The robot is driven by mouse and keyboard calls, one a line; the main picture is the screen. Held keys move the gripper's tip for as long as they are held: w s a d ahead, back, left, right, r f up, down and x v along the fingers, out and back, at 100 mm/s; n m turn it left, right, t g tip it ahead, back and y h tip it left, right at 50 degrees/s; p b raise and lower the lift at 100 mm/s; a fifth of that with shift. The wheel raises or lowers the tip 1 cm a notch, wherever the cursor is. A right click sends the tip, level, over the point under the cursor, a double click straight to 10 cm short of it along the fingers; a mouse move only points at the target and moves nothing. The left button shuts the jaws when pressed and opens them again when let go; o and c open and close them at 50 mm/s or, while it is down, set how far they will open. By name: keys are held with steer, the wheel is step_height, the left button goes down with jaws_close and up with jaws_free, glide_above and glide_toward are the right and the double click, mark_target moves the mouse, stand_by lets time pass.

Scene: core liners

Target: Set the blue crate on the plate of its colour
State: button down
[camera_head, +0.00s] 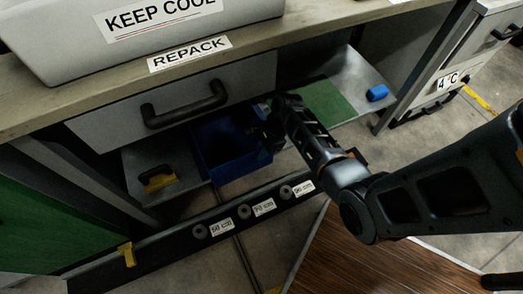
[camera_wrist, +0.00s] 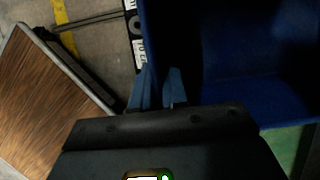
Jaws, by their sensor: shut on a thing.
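The blue crate (camera_head: 230,168) is under the grey drawer in the head view, with its open top facing up. In the wrist view the crate (camera_wrist: 250,75) fills the upper right, very close. My gripper (camera_head: 268,132) is at the crate's right side in the head view. In the wrist view my gripper's fingers (camera_wrist: 158,90) are shut on the crate's wall at its left edge. The crate's underside is hidden, so I cannot tell whether it rests on anything. No blue plate is clearly visible.
A green plate (camera_head: 328,103) lies on the low shelf, right of the crate. A small blue block (camera_head: 377,93) is farther right. A yellow-and-black item (camera_head: 157,178) sits on the shelf at left. The drawer (camera_head: 185,100) overhangs the crate. A black rail (camera_head: 245,213) with labels runs in front.

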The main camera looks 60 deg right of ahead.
steer(key=shift+s+d+p, duration=0.35)
steer(key=shift+s+d, duration=0.25)
steer(key=shift+d, duration=0.2)
steer(key=c, duration=1.1)
jaws_free()
steer(key=p+v, duration=0.2)
steer(key=v, duration=0.5)
steer(key=shift+s+d+r, duration=0.1)
steer(key=shift+r, duration=0.3)
